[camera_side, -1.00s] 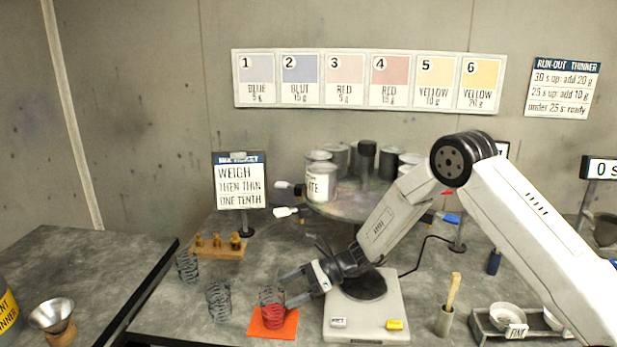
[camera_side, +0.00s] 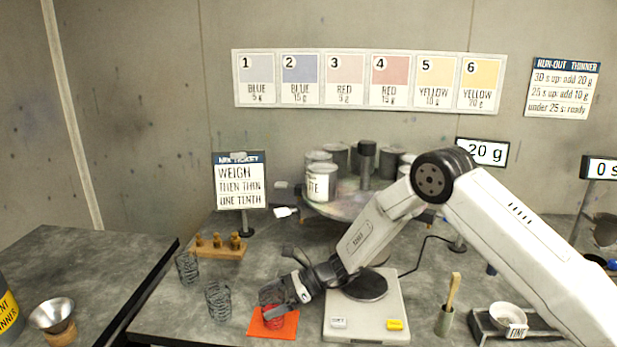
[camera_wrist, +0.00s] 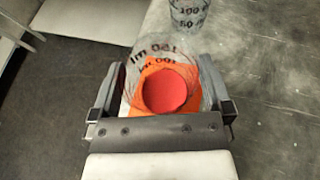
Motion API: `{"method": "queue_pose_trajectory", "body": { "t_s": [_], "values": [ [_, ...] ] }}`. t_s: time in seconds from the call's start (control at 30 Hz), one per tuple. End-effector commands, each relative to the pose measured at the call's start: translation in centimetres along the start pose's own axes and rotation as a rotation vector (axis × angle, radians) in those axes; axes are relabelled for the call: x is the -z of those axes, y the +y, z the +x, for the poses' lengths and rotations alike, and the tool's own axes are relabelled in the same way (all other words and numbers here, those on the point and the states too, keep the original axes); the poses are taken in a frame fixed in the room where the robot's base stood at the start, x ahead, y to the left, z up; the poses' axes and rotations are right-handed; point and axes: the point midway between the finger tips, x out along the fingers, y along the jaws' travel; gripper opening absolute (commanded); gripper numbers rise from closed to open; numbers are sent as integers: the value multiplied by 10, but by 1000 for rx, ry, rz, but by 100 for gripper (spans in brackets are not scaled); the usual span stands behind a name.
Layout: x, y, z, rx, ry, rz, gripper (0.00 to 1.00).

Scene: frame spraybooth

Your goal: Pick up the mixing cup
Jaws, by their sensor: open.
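The mixing cup (camera_side: 273,317) is clear with dark markings and holds red paint. It stands on an orange mat (camera_side: 290,328) at the front of the bench. In the wrist view the cup (camera_wrist: 166,88) is between the two fingers, its red contents seen from above. My gripper (camera_side: 278,294) is at the cup from its right side, partly hiding it in the side view. In the wrist view my gripper (camera_wrist: 160,84) is open, with one finger on either side of the cup. Whether the fingers touch it I cannot tell.
Two other clear marked cups (camera_side: 218,302) (camera_side: 187,268) stand left of the mat. A scale (camera_side: 335,335) is just right of it, under my arm. A wooden block with brass pieces (camera_side: 219,250) is behind. The bench's left edge is near.

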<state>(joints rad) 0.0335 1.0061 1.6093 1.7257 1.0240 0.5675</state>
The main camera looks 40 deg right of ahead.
Motion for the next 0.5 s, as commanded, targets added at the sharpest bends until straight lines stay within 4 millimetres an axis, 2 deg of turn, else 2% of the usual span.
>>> {"method": "queue_pose_trajectory", "body": {
  "t_s": [0.17,0.27,0.43,0.5],
  "values": [
    [0,0,0,0,0,0,100],
    [0,0,0,0,0,0,71],
    [0,0,0,0,0,0,17],
    [0,0,0,0,-1,-1,17]
  ]
}}
